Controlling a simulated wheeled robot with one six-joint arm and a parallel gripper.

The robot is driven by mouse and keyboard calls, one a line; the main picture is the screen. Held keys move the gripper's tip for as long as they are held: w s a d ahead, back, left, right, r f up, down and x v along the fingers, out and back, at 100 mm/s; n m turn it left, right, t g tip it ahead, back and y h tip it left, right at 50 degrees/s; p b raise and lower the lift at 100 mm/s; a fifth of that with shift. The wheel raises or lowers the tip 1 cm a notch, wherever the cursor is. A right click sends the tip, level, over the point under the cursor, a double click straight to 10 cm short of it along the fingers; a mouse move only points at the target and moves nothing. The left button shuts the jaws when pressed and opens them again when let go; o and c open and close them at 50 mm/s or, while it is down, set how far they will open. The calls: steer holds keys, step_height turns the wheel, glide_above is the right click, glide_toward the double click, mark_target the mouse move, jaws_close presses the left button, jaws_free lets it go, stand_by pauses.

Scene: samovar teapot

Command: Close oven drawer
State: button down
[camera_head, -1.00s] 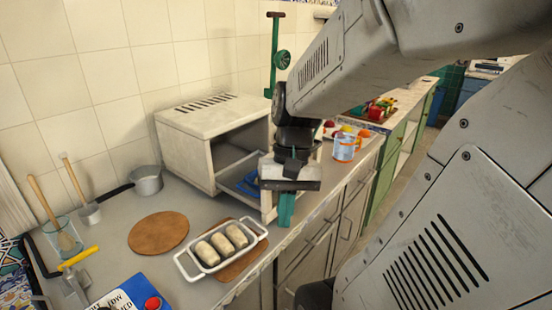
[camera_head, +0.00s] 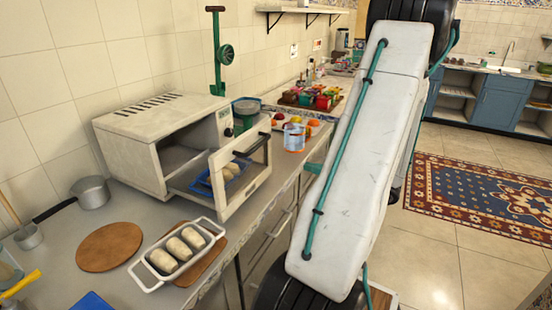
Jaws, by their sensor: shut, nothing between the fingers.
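The white oven (camera_head: 150,150) stands on the counter against the tiled wall. Its drawer (camera_head: 238,182) is pulled out toward the right, its front panel standing clear of the oven body, with a dark handle along the top. A blue tray (camera_head: 203,187) with buns lies inside the drawer. My arm fills the middle right. Only a teal fingertip of my gripper (camera_head: 314,168) shows, at the arm's left edge, to the right of the drawer front and apart from it. The rest of the gripper is hidden behind the arm. It is shut and empty.
A white dish of rolls (camera_head: 143,273) sits in front of the oven, beside a round brown board (camera_head: 108,247). A glass jar (camera_head: 294,137) and small colourful items stand on the counter beyond the drawer. The floor at right is open, with a patterned rug (camera_head: 480,195).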

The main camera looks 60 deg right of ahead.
mark_target(263, 154)
steer(key=w, duration=0.9)
steer(key=w+a, duration=0.1)
steer(key=w, duration=0.4)
steer(key=shift+r, duration=0.15)
steer(key=shift+w+d, duration=0.1)
steer(key=shift+w, duration=0.05)
